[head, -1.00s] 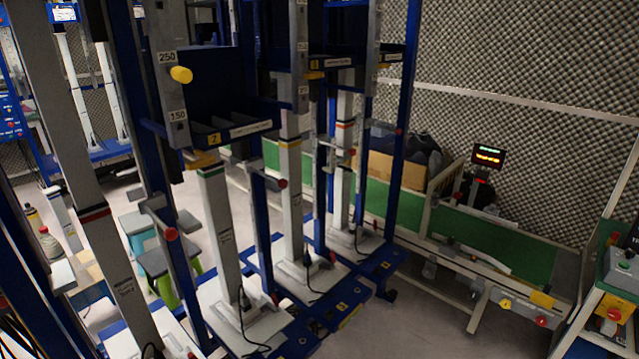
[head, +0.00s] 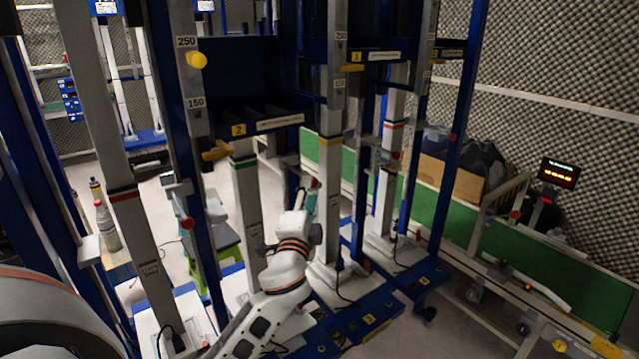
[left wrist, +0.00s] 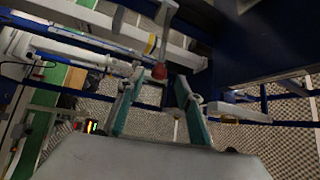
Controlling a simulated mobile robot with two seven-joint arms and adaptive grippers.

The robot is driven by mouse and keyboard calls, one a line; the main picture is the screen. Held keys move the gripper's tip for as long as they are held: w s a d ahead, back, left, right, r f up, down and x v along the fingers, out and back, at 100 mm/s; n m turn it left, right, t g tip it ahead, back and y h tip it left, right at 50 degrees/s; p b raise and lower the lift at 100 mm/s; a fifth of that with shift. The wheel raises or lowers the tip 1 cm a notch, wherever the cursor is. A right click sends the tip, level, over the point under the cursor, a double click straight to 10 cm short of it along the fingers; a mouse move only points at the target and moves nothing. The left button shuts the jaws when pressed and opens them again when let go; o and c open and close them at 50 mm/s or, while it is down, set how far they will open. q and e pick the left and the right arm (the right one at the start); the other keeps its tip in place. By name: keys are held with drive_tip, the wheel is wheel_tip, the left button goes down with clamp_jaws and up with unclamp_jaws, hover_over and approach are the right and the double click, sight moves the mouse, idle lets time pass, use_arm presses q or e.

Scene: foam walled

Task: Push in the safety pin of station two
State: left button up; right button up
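Station two carries a yellow "2" label (head: 238,130) on its blue crossbar in the head view. A yellow round knob (head: 197,60) sticks out of its grey scaled post (head: 190,85), between the 250 and 150 marks. I cannot tell how deep it sits. My left gripper (left wrist: 160,82) is open and empty, its two teal fingers apart in the left wrist view. In the head view its white, orange-banded wrist is low and right of the knob, in front of the posts, well apart from it. My right gripper is not in view.
A red knob (head: 189,222) is lower on the station frame; a red ball knob (left wrist: 159,72) shows beyond the left fingers. Station three (head: 356,69) and a green conveyor (head: 560,260) stand to the right. Blue uprights and grey posts crowd around my left arm.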

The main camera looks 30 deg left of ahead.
sight(312, 187)
use_arm(q)
drive_tip(key=shift+x, duration=2.4)
drive_tip(key=shift+d+f, duration=0.1)
